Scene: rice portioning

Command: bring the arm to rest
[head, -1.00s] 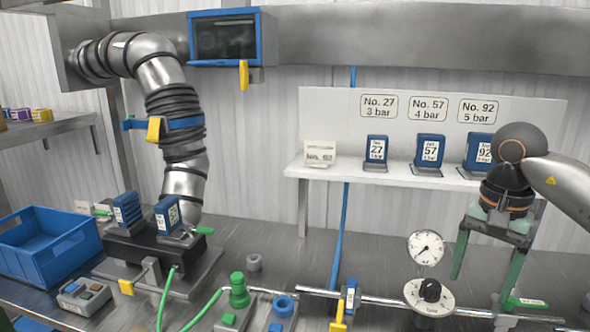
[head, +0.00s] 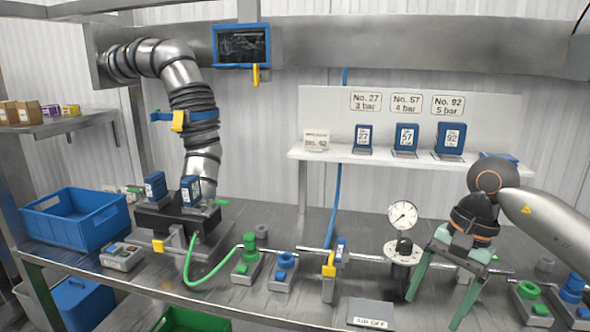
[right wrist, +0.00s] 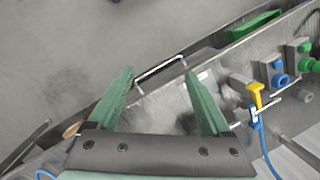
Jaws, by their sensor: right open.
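My right gripper (head: 432,312) hangs at the front right of the metal bench, its two green fingers spread and pointing down. Nothing is between the fingers. In the head view it is just in front and to the right of the round pressure gauge (head: 403,214). In the right wrist view the open fingers (right wrist: 159,76) sit over the bench's edge, with the grey floor beyond. My left gripper is not in view.
A blue crate (head: 78,226) stands at the bench's left. Blue and green valves (head: 284,262), a yellow-handled valve (head: 329,264) and a pipe line the front. A plate reading "AIR OFF" (head: 371,312) is at the front edge. Bins are below.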

